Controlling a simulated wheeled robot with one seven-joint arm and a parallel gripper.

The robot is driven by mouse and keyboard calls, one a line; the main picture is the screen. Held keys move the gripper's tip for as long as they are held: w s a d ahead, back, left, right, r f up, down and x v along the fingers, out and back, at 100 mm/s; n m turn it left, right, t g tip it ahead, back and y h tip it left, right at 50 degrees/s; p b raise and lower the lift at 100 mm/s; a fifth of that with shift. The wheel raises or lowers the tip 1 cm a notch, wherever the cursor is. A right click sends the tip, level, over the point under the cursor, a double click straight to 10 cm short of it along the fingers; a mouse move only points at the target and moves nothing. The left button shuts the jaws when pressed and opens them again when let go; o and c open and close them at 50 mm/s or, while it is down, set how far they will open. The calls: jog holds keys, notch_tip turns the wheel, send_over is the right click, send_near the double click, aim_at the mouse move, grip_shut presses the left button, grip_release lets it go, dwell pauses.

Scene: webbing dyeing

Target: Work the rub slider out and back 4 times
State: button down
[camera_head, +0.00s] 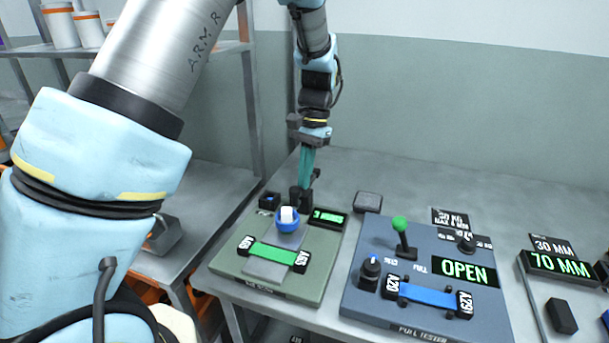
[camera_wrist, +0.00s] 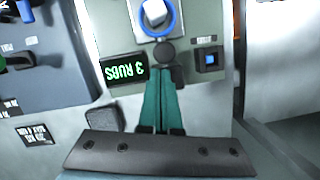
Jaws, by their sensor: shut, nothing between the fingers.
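The rub tester is a green base plate (camera_head: 228,262) on the bench. Its slider carries a blue ring (camera_head: 288,226) around a white pad (camera_head: 288,214), set behind a green webbing strip (camera_head: 268,252) clamped at both ends. A black knob (camera_wrist: 165,51) adjoins the ring on its far side. My gripper (camera_head: 304,184) has teal fingers, shut and empty, pointing down at the far end of the slider. In the wrist view its fingertips (camera_wrist: 163,72) are at or just beside the knob; I cannot tell whether they touch. The display (camera_wrist: 125,70) reads 3 RUBS.
A blue-grey pull tester (camera_head: 365,300) stands to the right, with a green-knobbed lever (camera_head: 400,226) and an OPEN display (camera_head: 464,270). A small black box with a blue button (camera_wrist: 209,60) sits beside the slider. Shelving (camera_head: 215,50) stands at left. The bench behind the testers is mostly clear.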

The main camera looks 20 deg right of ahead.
jog(key=s+a, duration=0.8)
jog(key=shift+s, duration=0.3)
